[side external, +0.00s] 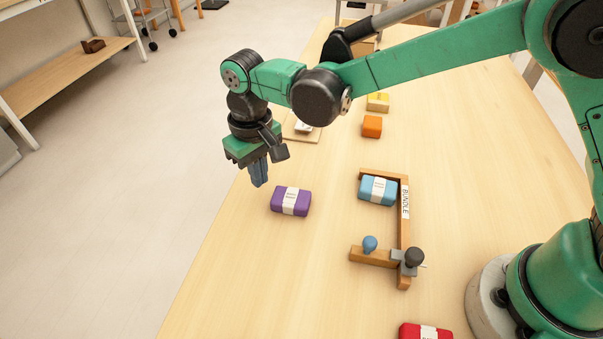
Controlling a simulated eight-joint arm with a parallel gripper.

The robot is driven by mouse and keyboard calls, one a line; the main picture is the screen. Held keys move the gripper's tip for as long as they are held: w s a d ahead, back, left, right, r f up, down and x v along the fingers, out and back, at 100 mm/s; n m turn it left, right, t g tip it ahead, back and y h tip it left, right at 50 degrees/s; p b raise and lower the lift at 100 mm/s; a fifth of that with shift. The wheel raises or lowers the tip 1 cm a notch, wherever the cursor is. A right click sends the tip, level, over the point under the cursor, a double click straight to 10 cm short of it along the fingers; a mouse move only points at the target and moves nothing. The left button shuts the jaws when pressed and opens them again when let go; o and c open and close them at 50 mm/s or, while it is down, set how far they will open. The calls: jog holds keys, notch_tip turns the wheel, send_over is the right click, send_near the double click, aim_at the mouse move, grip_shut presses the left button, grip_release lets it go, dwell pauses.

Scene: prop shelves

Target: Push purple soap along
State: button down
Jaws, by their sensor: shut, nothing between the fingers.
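The purple soap (291,201) lies on the table, a rounded block with a white paper band around its middle. My gripper (259,184) points down, shut and empty, just to the upper left of the purple soap in the picture. A small gap shows between the fingertips and the soap in this view. The fingertips look a little above table height, but the exact height is hard to tell. A wooden frame (404,233) labelled BUNDLE stands to the right of the purple soap, with a light blue banded soap (378,191) inside its upper corner.
A blue knob (370,244) and a dark knob (414,257) sit at the frame's lower side. Orange (371,127) and yellow (378,102) blocks lie farther back; a red soap (425,332) is at the front. Bare table (335,180) separates the purple soap from the frame.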

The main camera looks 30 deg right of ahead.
aim_at(263, 201)
jog(key=shift+f, duration=0.15)
jog(key=shift+f, duration=2.1)
jog(key=shift+r, duration=0.35)
jog(key=shift+s+d, duration=2.6)
jog(key=shift+d, duration=0.2)
jog(key=shift+s+d, duration=2.6)
jog(key=shift+d, duration=0.15)
jog(key=shift+a, duration=0.1)
jog(key=shift+w+a, duration=0.1)
jog(key=shift+w, duration=0.05)
jog(key=shift+w+a, duration=0.3)
jog(key=shift+r, duration=0.15)
